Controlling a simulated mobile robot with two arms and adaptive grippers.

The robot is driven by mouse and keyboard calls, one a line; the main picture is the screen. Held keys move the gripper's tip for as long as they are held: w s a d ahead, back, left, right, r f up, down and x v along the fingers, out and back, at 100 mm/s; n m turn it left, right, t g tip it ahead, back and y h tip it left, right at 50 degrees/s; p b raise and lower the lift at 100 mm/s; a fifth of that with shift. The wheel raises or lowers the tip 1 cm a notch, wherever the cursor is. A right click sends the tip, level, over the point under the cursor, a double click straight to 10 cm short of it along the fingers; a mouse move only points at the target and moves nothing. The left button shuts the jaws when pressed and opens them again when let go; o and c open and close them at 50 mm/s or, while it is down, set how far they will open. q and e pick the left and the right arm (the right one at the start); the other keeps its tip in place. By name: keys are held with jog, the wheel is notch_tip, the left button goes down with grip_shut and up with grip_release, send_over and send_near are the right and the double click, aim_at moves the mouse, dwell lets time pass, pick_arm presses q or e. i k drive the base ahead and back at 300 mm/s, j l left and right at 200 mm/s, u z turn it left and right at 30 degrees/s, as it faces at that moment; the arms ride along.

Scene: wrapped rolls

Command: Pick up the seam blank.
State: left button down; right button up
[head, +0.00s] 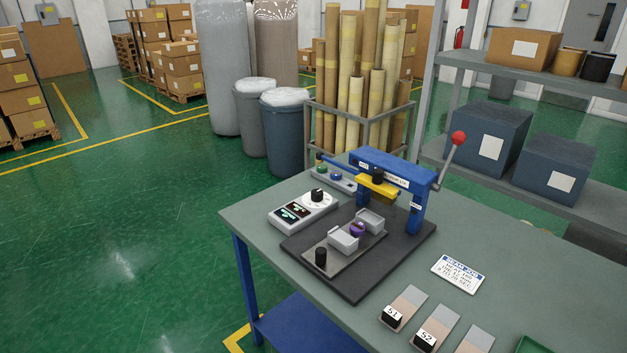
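Several flat two-tone strips, grey and pinkish, lie at the front right of the table and look like seam blanks. One strip (411,300) has a black block marked S1 (391,318) at its near end. The strip beside it (443,319) has a black block marked S2 (424,341). A third strip (475,341) lies to the right, cut off by the bottom edge. I cannot tell which one is the seam blank. Neither of my grippers is in view.
The grey table (525,265) carries a blue press (395,168) with a red-knobbed lever, a dark base plate (365,283), a control box (303,209) and a white card (458,273). A green tray (535,345) is partly visible. Shelving (545,95) stands behind.

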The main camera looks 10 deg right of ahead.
aim_at(394, 315)
jog(key=l+z, duration=0.2)
jog(key=z, duration=0.75)
